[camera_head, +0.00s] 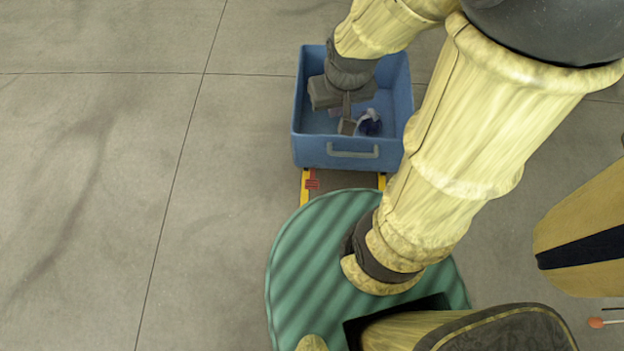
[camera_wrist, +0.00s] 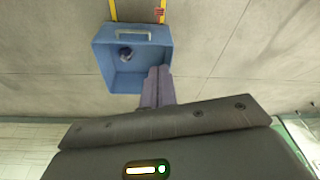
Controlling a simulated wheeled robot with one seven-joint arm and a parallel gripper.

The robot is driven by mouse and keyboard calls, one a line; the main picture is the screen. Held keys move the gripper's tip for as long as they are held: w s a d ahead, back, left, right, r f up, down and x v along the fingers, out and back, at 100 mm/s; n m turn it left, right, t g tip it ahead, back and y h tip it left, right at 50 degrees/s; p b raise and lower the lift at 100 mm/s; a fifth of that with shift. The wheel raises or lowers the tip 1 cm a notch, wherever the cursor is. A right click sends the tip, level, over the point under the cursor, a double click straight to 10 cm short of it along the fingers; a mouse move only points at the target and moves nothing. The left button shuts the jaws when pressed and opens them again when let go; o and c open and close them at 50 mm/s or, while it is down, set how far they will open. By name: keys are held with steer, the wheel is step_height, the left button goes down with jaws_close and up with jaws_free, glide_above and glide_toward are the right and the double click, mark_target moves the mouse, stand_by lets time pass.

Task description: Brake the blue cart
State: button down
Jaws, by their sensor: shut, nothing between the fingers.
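The blue cart (camera_head: 299,122) is an open blue bin with a grey handle (camera_head: 352,152) on its near side; it also shows in the wrist view (camera_wrist: 101,62). Yellow rails (camera_head: 305,186) extend from under its handle side, with a small red part (camera_head: 312,182) by the left rail. The red part also shows at the top of the wrist view (camera_wrist: 159,12). My gripper (camera_head: 347,126) is shut and empty, over the bin in the head view. Its fingers (camera_wrist: 158,70) overlap the bin's lower right edge in the wrist view. I cannot tell their height above it.
A small dark blue and whitish item (camera_head: 371,122) lies in the bin; it also shows in the wrist view (camera_wrist: 126,54). My arm covers the cart's right side in the head view. The grey tiled floor (camera_head: 130,150) left of the cart is clear.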

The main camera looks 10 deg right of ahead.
steer(key=w+f+m+b, duration=0.1)
steer(key=w+f+b, duration=0.3)
steer(key=f+b, duration=0.6)
steer(key=w+a+f+b, duration=0.1)
steer(key=w+f+b, duration=0.45)
steer(key=f, duration=0.75)
steer(key=w+f+m+b, duration=0.1)
steer(key=w+f+b, duration=0.2)
steer(key=f+b, duration=0.8)
steer(key=m+b, duration=0.2)
steer(key=b, duration=1.8)
glide_above(311, 182)
steer(key=s, duration=0.2)
steer(key=s+x, duration=0.2)
steer(key=x, duration=0.9)
steer(key=s+f+x, duration=0.1)
steer(key=s+x, duration=0.2)
steer(key=x, duration=0.9)
steer(key=s+x, duration=0.3)
steer(key=x, duration=0.9)
steer(key=shift+a+f+h, duration=0.2)
steer(key=shift+f+h, duration=0.2)
steer(key=shift+f, duration=0.2)
steer(key=shift+f, duration=0.1)
